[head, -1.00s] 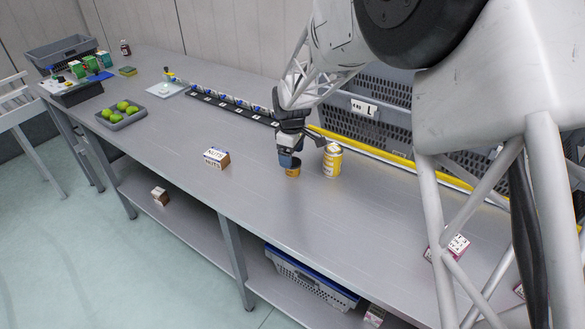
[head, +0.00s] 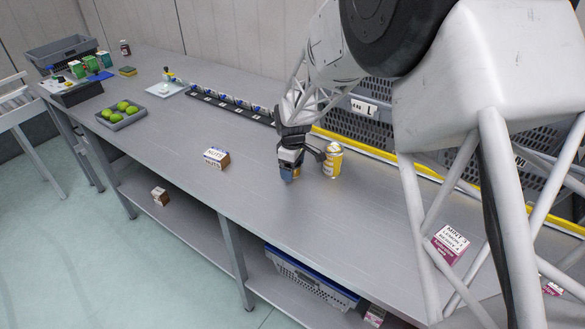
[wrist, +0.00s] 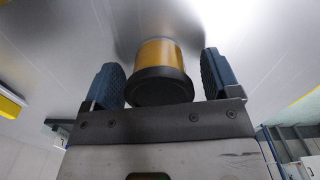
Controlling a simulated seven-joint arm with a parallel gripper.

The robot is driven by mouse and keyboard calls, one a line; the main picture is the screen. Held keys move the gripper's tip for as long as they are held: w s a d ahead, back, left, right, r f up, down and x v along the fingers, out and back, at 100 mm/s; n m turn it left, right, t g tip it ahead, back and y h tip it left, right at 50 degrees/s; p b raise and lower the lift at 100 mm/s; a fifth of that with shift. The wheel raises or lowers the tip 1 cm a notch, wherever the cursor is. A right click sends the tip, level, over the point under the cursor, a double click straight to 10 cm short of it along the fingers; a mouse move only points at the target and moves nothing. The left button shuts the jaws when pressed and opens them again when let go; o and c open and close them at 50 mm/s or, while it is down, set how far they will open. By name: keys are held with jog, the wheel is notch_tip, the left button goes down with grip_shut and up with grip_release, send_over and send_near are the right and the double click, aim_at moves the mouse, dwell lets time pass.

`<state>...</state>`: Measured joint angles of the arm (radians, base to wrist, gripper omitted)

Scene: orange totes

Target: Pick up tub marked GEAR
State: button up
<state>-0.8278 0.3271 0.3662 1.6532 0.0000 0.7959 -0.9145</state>
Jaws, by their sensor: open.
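A small tub (wrist: 160,53) with a yellow-orange body and a dark lid stands on the grey bench. In the wrist view it sits between the two blue finger pads of my gripper (wrist: 161,72), with a visible gap on each side. The jaws are open around the tub. No lettering on the tub is readable.
A yellow can (head: 333,162) stands close to the right of my gripper. A NUTS box (head: 216,157) lies to the left. Grey crates (head: 372,98) line the back behind a yellow strip. The bench front of my gripper is clear.

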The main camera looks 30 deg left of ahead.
jog(key=shift+c, duration=0.5)
jog(key=c, duration=0.8)
jog(key=shift+r, duration=0.7)
notch_tip(320, 180, up, 2)
jog(key=shift+r, duration=0.1)
jog(key=s+d, duration=0.3)
jog(key=d, duration=0.1)
jog(key=s+d+r, duration=0.1)
jog(key=s+d, duration=0.2)
jog(key=s, duration=0.1)
jog(key=s+d, duration=0.4)
jog(key=shift+d+r, duration=0.2)
jog(key=shift+d, duration=0.1)
